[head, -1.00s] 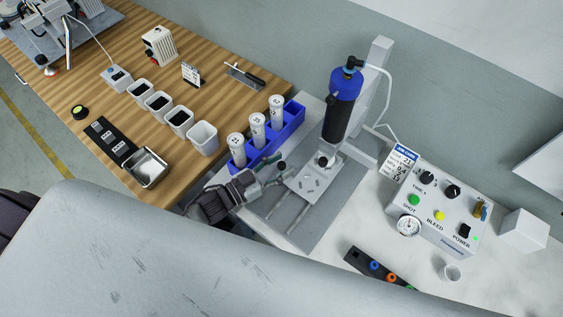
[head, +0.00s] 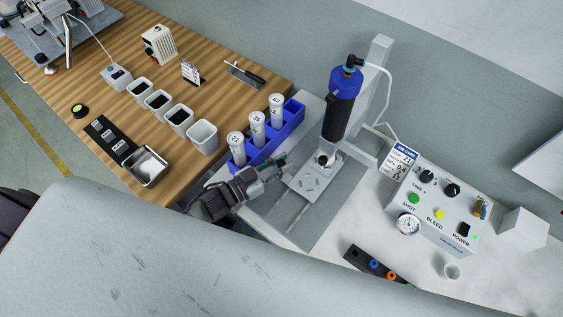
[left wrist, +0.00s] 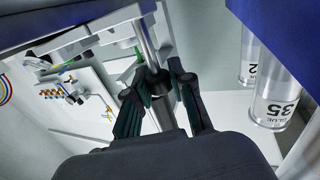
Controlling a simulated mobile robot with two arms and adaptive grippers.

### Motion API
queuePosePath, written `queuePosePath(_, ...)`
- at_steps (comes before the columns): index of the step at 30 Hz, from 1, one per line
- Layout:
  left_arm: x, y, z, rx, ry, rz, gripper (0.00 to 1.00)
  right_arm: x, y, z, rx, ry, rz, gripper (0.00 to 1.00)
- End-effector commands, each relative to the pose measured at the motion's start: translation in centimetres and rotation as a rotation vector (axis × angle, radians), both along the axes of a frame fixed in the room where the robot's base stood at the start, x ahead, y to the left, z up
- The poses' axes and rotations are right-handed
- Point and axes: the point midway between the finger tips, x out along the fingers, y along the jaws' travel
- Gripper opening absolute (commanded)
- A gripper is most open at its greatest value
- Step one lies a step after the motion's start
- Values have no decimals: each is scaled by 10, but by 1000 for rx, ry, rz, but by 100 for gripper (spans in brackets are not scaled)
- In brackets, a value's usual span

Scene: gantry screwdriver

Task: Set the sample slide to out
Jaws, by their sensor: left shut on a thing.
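The sample slide (head: 313,181) is a pale metal plate on two rails under the blue and black syringe (head: 340,105). My left gripper (head: 275,170) reaches in from the left to the slide's near-left side. In the left wrist view its two dark fingers (left wrist: 160,90) are shut on a black knob (left wrist: 159,80), in front of a metal post. The fingers hide the knob in the head view. The plate sits close to the foot of the upright column (head: 375,90). My right gripper is not in view.
A blue rack (head: 268,150) with labelled tubes stands close beside my left gripper. The control box (head: 438,210) is to the right, and a black holder (head: 375,268) lies in front. The slide's rails run over a clear grey base toward the front.

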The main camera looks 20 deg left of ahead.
Motion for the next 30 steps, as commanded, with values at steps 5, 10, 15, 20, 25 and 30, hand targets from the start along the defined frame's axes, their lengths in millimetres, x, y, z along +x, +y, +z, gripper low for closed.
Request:
queuePosePath(5,-30,11,0,2,9,0,0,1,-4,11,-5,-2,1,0)
queuePosePath(10,-71,25,0,3,9,-1,0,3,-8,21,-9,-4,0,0)
queuePosePath(15,-95,34,0,1,5,0,0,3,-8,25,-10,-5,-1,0)
queuePosePath(20,-99,36,-1,2,2,-1,0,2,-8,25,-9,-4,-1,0)
queuePosePath(25,-99,36,-2,2,5,-1,0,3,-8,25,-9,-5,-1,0)
queuePosePath(30,-99,36,-1,2,4,-1,47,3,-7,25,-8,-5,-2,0)
